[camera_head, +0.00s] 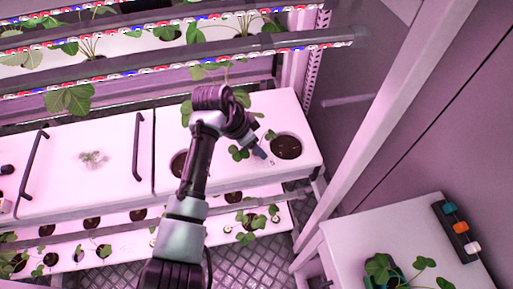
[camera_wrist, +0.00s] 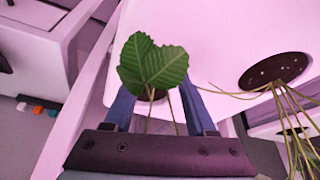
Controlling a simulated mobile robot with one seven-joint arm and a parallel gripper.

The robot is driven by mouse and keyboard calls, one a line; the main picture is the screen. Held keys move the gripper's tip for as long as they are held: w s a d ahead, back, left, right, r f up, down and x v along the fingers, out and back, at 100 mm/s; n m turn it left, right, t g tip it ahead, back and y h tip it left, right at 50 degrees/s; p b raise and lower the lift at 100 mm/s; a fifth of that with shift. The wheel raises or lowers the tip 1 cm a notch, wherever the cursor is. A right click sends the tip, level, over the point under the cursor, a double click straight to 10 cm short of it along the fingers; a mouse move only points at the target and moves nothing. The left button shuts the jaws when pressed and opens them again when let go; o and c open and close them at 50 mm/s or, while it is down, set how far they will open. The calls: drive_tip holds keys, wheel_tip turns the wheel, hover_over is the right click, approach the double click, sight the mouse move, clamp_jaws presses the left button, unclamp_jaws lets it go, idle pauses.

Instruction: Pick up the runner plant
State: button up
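My gripper (camera_head: 259,153) is low over the white rack panel, close to small green leaves (camera_head: 238,153). In the wrist view my gripper (camera_wrist: 155,95) is open, with its two blue fingers spread apart. A small plant with a broad, toothed green leaf (camera_wrist: 153,65), likely the runner plant, has its leaf above the fingertips. Its thin stems run down between the fingers. A dark spot behind the leaf is mostly hidden. Thin stems reach from the right-hand soil hole (camera_wrist: 275,70) toward the fingers. I cannot tell whether the fingers touch the plant.
The white panel (camera_head: 110,190) has black handles and soil holes, one at the right (camera_head: 285,146). LED shelves with plants (camera_head: 90,45) are above and behind. A white side table (camera_head: 345,240) at lower right holds a plant and a dark strip with coloured blocks (camera_head: 455,230).

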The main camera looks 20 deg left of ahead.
clamp_jaws()
drive_tip(key=shift+r+b, duration=0.3)
drive_tip(key=shift+r, duration=0.25)
wheel_tip(320, 180, up, 2)
drive_tip(key=shift+b, duration=0.45)
drive_tip(key=s+a+b, duration=0.4)
drive_tip(key=s+a, duration=0.6)
drive_tip(key=s, duration=0.4)
drive_tip(key=shift+s+a+r, duration=0.2)
drive_tip(key=shift+s+a, duration=0.05)
drive_tip(key=shift+s, duration=0.1)
